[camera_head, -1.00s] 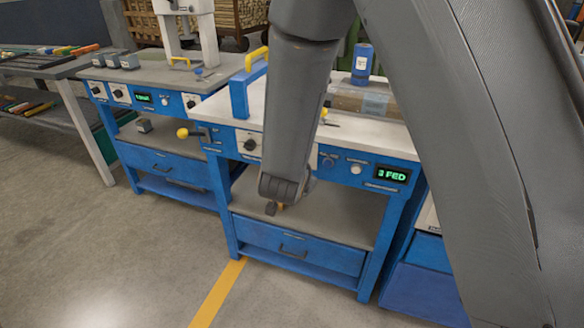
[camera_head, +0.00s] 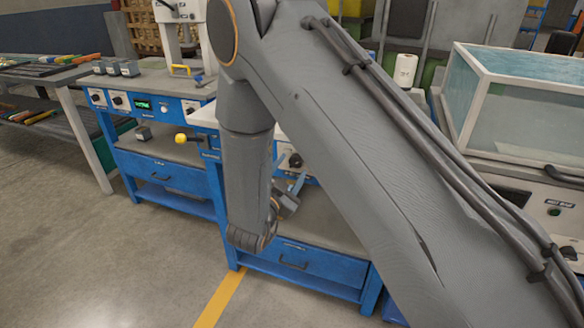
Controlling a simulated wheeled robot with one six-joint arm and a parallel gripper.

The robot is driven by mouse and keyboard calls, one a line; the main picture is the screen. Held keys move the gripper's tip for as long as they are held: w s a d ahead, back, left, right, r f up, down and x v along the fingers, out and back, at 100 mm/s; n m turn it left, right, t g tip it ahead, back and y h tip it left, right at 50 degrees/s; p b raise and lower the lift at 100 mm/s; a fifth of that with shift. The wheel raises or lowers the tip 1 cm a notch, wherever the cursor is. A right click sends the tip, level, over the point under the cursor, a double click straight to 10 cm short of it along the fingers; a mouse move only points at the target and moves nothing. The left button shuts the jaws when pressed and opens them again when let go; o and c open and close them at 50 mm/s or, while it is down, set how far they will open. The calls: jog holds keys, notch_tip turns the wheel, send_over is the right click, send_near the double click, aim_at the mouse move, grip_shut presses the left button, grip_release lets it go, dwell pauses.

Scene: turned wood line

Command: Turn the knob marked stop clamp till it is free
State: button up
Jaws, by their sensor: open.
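A dark knob (camera_head: 296,160) sits on the front panel of the blue workbench (camera_head: 310,262), just right of my forearm. Its label is too small to read, so I cannot tell whether it is the stop clamp knob. My gripper (camera_head: 294,186) is open, below and close to this knob, in front of the space under the panel. It looks empty, though it is small and partly covered by my wrist. My arm hides most of the panel, including the other controls and the display.
A second blue bench (camera_head: 165,168) with knobs and a green display stands left. A clear-walled tank (camera_head: 530,110) stands right. The floor (camera_head: 100,260) in front is open, with a yellow line (camera_head: 220,297).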

jog(key=shift+w+d, duration=0.25)
jog(key=shift+w, duration=0.4)
jog(key=c, duration=1)
jog(key=shift+c, duration=0.2)
